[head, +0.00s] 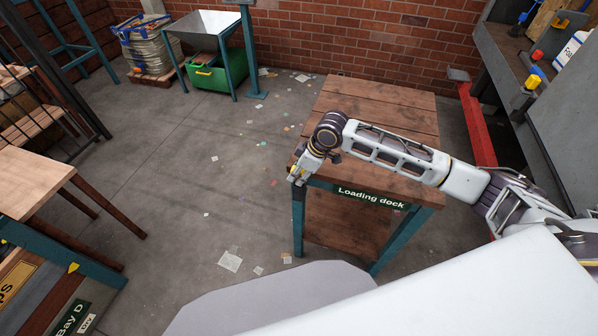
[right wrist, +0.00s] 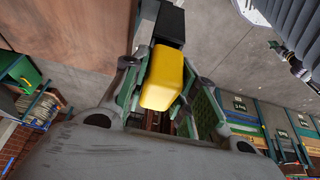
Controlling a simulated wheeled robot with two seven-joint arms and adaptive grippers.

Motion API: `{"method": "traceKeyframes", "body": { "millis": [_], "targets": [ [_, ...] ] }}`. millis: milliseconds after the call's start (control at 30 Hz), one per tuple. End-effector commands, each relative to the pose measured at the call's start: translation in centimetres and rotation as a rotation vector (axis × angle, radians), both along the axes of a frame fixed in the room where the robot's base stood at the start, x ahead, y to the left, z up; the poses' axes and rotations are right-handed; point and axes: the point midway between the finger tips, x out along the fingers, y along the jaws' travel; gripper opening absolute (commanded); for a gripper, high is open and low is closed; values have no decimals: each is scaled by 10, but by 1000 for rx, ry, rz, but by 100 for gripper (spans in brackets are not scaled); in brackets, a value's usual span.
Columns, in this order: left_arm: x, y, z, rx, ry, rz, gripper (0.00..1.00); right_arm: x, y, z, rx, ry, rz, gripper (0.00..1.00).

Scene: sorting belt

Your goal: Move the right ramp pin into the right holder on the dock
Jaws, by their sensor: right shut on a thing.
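My right gripper (head: 299,177) is at the left front corner of the wooden loading dock (head: 385,95), by the top of its teal leg. In the right wrist view, its two fingers (right wrist: 163,72) are shut on a yellow block-like piece (right wrist: 162,80), which looks like the head of the ramp pin. A dark block (right wrist: 170,22) lies just beyond the yellow piece; I cannot tell whether it is the holder or part of the pin. The pin's lower end is hidden. In the head view the pin is too small to make out. My left gripper is not in view.
The dock has a lower shelf (head: 340,225) and a green "Loading dock" sign (head: 370,196). A red beam (head: 477,125) and grey machine stand at right. A green bin (head: 215,75) is at the back. The wooden bench (head: 30,180) is at left. Paper scraps litter the open floor.

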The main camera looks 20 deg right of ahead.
Motion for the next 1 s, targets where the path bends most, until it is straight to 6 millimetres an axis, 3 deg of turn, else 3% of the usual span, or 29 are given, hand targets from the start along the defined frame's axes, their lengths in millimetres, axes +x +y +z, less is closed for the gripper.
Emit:
{"method": "traceKeyframes", "body": {
  "millis": [67, 100, 267, 667, 1000],
  "targets": [
    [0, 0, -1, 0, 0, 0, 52, 0, 0, -2, 1, -1, 0, 0],
    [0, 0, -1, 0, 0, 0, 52, 0, 0, -1, 0, -2, 1, 33],
    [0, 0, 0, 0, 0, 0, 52, 0, 0, -1, 1, -1, 1, 53],
    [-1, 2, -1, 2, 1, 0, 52, 0, 0, 0, 0, 0, 0, 53],
    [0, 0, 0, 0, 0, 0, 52, -6, -9, 26, -1, -3, 1, 53]
  ]
}}
